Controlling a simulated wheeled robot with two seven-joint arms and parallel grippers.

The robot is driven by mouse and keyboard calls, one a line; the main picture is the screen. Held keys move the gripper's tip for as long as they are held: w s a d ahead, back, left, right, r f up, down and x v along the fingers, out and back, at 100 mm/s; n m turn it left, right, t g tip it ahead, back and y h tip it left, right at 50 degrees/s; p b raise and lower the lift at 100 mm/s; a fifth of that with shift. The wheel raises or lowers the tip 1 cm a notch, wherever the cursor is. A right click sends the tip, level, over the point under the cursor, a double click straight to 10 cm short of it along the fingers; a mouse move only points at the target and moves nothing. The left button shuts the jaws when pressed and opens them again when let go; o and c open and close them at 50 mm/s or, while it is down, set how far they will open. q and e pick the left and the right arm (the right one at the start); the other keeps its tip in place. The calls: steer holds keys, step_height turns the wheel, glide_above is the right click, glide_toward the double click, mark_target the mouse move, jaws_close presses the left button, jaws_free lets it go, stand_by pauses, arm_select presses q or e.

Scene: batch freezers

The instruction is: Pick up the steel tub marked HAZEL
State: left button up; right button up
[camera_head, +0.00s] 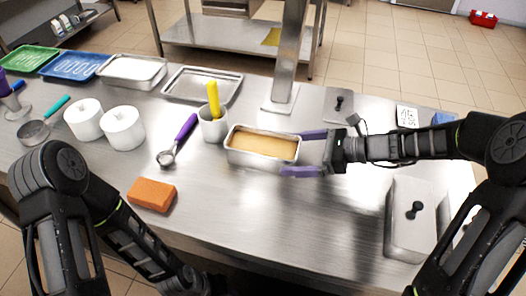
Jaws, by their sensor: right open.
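An open steel tub (262,161) with a tan filling stands near the middle of the steel counter. No HAZEL marking can be read on it from here. My right gripper (293,153) is at the tub's right end, open, with its purple fingers spread. One finger is by the tub's far right corner and the other is in front of its near wall; I cannot tell whether they touch it. A lidded steel tub (411,225) stands at the right, its marking also not readable. My left arm comes in at the lower left, and its gripper is out of view.
A purple-handled scoop (178,140), orange sponge (152,195) and white containers (123,128) are further left. A steel post (289,60) rises behind. The counter in front is clear.

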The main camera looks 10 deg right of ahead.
mark_target(279, 154)
steer(key=shift+a, duration=0.1)
steer(key=p+x, duration=0.1)
steer(key=x, duration=0.4)
steer(key=shift+f, duration=0.15)
steer(key=shift+c, duration=0.4)
steer(key=shift+w, duration=0.1)
steer(key=c, duration=1.8)
